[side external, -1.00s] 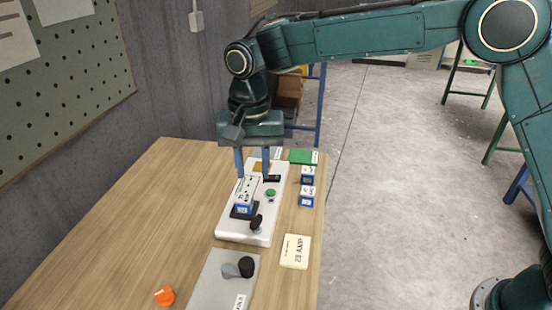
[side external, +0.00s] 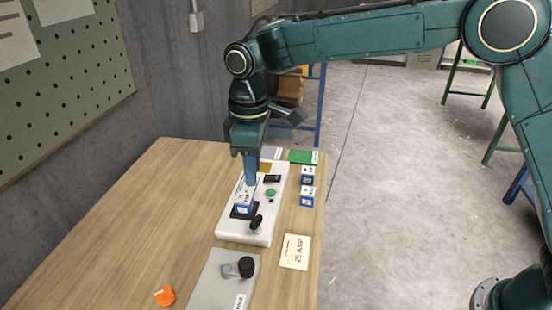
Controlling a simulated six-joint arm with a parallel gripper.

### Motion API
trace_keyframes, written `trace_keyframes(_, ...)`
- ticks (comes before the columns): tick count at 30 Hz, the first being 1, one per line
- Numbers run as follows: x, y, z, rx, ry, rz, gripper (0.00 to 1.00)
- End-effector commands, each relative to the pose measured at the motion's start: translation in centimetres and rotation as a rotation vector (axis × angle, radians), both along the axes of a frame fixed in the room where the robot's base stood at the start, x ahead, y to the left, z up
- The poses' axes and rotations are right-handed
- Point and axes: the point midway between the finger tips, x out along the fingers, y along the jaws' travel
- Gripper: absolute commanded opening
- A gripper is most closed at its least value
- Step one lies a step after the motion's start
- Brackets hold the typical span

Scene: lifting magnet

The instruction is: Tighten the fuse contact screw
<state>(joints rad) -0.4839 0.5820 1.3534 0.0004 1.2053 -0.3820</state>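A blue-and-white fuse block (side external: 244,200) stands in a dark holder on the white base board (side external: 232,232). A black knob (side external: 256,222) sits on the board just in front of it, possibly the contact screw; I cannot tell for sure. My gripper (side external: 250,182) points down over the fuse block, its fingertips at or just behind the block's top. The fingers line up one behind the other in this view, so their gap is hidden. I cannot tell whether they touch the block.
A green button (side external: 270,192) and a black part (side external: 272,178) are on the board. Blue-and-white blocks (side external: 307,196) stand to its right, with a green pad (side external: 301,157) behind. In front are a cream card (side external: 295,252), a grey plate (side external: 215,280) with a black-knobbed lever, and an orange knob (side external: 165,295).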

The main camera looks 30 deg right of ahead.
Motion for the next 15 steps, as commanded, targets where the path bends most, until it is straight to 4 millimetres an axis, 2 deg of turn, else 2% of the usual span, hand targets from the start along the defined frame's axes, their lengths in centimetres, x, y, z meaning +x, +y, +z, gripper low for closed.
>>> trace_keyframes(15, -0.01, 0.01, -0.04, 0.0, 0.001, 0.744, 0.32)
